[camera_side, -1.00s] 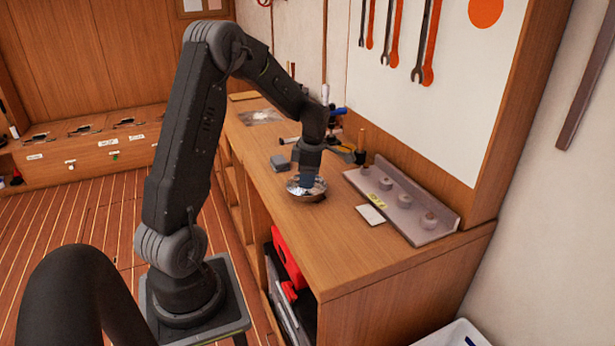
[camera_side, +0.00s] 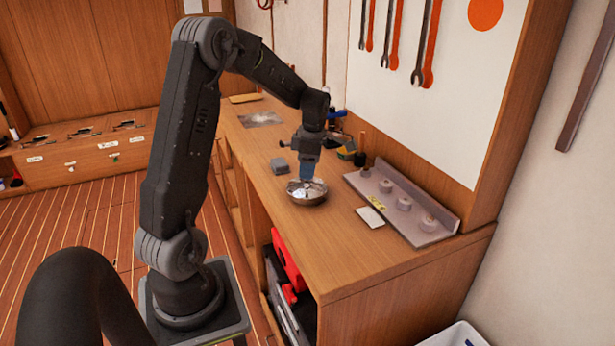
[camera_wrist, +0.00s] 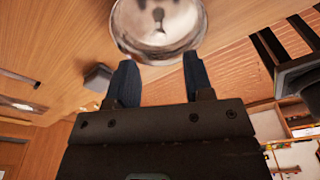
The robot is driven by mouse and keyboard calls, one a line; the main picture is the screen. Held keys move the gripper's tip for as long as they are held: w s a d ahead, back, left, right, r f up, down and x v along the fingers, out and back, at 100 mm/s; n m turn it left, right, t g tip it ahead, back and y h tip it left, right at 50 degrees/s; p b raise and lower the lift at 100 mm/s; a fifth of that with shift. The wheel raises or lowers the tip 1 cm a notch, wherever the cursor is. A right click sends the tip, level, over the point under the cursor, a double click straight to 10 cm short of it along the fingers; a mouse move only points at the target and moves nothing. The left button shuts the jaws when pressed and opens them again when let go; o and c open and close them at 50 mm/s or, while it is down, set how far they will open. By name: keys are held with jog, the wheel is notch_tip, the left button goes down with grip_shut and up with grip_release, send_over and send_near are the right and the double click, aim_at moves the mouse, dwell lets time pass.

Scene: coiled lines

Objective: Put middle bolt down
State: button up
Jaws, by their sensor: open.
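A round metal bowl (camera_side: 308,197) stands on the wooden bench top. In the wrist view the bowl (camera_wrist: 142,42) lies just beyond my fingertips. A small dark bolt-like shape (camera_wrist: 158,16) shows inside it; I cannot tell if it is a bolt or a reflection, or which bolt it might be. My gripper (camera_side: 306,178) points down just above the bowl. In the wrist view my gripper (camera_wrist: 158,60) has its two blue fingers wide apart, with nothing between them.
A grey angled rack (camera_side: 433,232) with several round knob-like pieces stands right of the bowl, beside a white card (camera_side: 370,216). A small grey block (camera_side: 280,165) lies left of the bowl. Tools and jars crowd the bench behind. The front of the bench is clear.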

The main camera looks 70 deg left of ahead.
aim_at(309, 186)
jog(key=shift+r, duration=1.55)
jog(key=shift+d+r, duration=0.15)
jog(key=shift+d, duration=0.1)
jog(key=s+d+r+m+t, duration=0.1)
jog(key=d+r+m+t, duration=0.1)
jog(key=d+r+m, duration=0.35)
jog(key=s+d+r+m+t, duration=0.1)
jog(key=s+d+r+m, duration=0.1)
jog(key=d+m, duration=0.65)
jog(key=s+d+r+m+t, duration=0.1)
jog(key=s+d+m+t, duration=0.2)
jog(key=s+d+m, duration=0.7)
jog(key=d+m, duration=0.3)
jog(key=m, duration=0.3)
jog(key=shift+s+r+t+h, duration=0.2)
jog(key=shift+s+t+h, duration=0.1)
jog(key=shift+s+t, duration=0.1)
